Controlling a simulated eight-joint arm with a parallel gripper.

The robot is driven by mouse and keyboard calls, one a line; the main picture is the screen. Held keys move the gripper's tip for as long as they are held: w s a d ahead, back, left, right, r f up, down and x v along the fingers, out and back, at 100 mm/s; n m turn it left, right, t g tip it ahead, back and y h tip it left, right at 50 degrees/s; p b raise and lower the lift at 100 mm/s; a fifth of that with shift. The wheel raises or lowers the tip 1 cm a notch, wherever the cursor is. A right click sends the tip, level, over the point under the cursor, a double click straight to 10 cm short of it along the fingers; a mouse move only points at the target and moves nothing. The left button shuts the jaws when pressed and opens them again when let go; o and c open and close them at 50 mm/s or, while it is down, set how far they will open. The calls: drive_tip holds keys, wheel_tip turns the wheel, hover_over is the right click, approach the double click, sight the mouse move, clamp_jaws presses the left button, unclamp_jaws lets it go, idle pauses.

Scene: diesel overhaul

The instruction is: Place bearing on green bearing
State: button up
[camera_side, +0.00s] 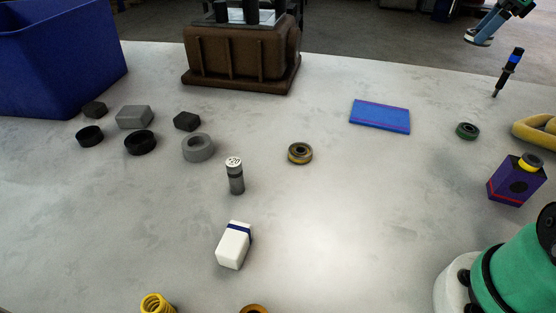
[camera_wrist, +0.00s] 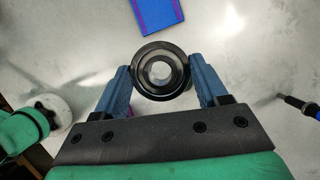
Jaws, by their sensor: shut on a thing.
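In the wrist view my gripper (camera_wrist: 161,78) is shut on a dark round bearing (camera_wrist: 161,54), one blue finger on each side of it. The bearing's ring faces the camera, with pale grey in its hole. In the side view my gripper (camera_side: 482,36) is high at the upper right, above the table, and the held bearing is too small there to make out clearly. A green bearing (camera_side: 467,131) lies flat on the table, lower in that picture than my gripper.
A screwdriver-like tool (camera_side: 511,70) stands near the green bearing. A purple box (camera_side: 516,182), a yellow part (camera_side: 540,133) and a blue pad (camera_side: 381,115) are around it. A yellowish bearing (camera_side: 300,153) lies mid-table. A blue bin (camera_side: 60,60) is far left.

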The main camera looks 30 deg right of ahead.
drive_tip(key=s+d+m+h, duration=0.1)
drive_tip(key=s+d+m, duration=0.2)
drive_tip(key=s+d, duration=0.25)
approach(466, 126)
drive_tip(key=x, duration=0.6)
drive_tip(key=shift+a+f, duration=0.2)
drive_tip(key=shift+f, duration=0.05)
drive_tip(key=o, duration=1.4)
drive_tip(key=shift+f, duration=0.1)
drive_tip(key=shift+o, duration=0.2)
